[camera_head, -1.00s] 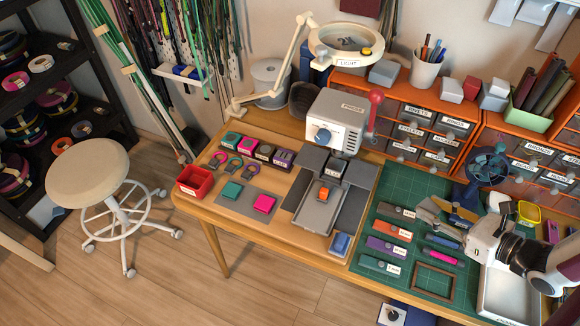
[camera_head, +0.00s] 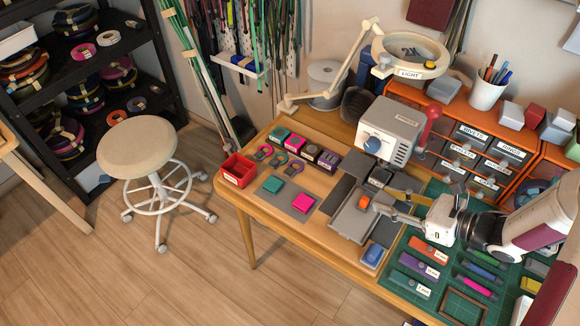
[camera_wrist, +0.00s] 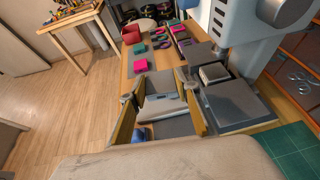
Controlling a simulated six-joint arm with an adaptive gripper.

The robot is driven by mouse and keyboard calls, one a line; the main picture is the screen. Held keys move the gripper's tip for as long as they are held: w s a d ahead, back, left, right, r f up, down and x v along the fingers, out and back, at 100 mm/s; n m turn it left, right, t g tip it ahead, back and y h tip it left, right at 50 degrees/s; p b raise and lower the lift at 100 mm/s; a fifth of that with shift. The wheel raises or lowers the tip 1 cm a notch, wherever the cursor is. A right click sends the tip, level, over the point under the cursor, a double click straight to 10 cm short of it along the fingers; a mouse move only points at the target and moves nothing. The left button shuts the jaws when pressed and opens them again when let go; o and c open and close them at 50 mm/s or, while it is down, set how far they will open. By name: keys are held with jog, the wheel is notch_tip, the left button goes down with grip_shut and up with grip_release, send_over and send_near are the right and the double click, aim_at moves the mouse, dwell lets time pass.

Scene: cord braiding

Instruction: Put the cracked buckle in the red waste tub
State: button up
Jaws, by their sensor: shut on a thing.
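My gripper (camera_head: 376,201) is low over the grey tray (camera_head: 347,225) in front of the press. Its fingers are shut on a small piece, which I take to be the buckle. An orange part (camera_head: 363,202) shows at the fingertips in the head view. No crack can be made out, and whether the piece touches the tray is unclear. The red waste tub (camera_head: 238,171) stands at the left table corner, well left of my gripper; it also shows in the wrist view (camera_wrist: 131,34).
The press (camera_head: 392,130) stands behind my gripper. Teal (camera_head: 273,184) and pink (camera_head: 303,203) blocks lie on a grey mat between the tray and tub, with a row of coloured boxes behind. A blue block (camera_head: 373,255) sits near the front edge. Labelled tools lie on the green mat.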

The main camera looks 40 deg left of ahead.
jog(key=s+a+r+n+g, duration=0.1)
jog(key=s+a+n+g, duration=0.35)
jog(key=a, duration=1.25)
jog(key=s+a+r+g, duration=0.1)
jog(key=s+a, duration=0.6)
jog(key=a, duration=0.9)
jog(key=w+a+r+m+t, duration=0.1)
jog(key=w+a+r+t, duration=0.1)
jog(key=a, duration=0.4)
jog(key=shift+w+r, duration=0.65)
jog(key=shift+w, duration=0.15)
jog(key=shift+m, duration=0.35)
jog(key=shift+f, duration=0.15)
jog(key=shift+f, duration=2.85)
